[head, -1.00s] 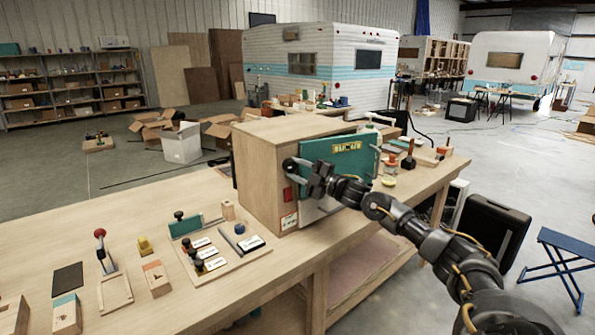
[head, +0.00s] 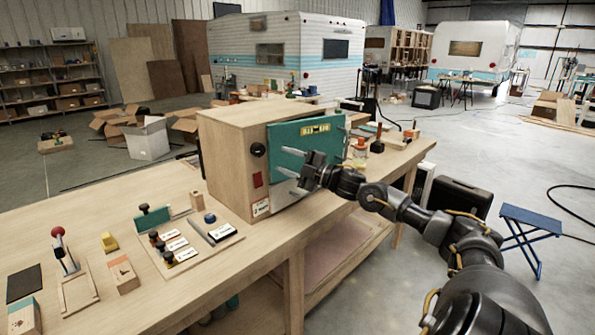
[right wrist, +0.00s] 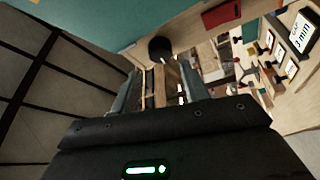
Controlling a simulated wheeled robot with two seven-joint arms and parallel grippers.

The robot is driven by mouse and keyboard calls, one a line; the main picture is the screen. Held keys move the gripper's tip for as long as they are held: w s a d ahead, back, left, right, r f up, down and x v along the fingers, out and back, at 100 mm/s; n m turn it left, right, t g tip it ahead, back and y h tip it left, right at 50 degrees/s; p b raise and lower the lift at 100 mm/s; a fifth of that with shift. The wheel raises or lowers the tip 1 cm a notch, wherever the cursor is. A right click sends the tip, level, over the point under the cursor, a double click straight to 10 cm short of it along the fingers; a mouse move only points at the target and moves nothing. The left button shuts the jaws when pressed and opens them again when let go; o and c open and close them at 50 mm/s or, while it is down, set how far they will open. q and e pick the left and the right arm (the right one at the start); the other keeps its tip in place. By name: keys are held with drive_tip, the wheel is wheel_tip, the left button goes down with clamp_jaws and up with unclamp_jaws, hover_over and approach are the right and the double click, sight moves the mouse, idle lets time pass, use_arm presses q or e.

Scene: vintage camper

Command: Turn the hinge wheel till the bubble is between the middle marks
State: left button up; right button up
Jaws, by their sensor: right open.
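The hinge wheel (head: 258,149) is a small black knob on the front of a wooden box (head: 225,165). The level's bubble and marks are too small to read. My right gripper (head: 284,170) is open and empty, in front of the panel, to the right of the wheel and a little below it, apart from it. In the right wrist view the wheel (right wrist: 160,48) shows ahead, beyond the fingertips. My left gripper is out of view.
A board (head: 205,252) with stamps and labelled cards lies left of the box. A red-knobbed tool (head: 58,232) stands further left. The bench front edge between is clear.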

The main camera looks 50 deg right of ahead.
drive_tip(key=shift+b+v, duration=0.4)
drive_tip(key=shift+v, duration=1.35)
drive_tip(key=shift+f, duration=0.1)
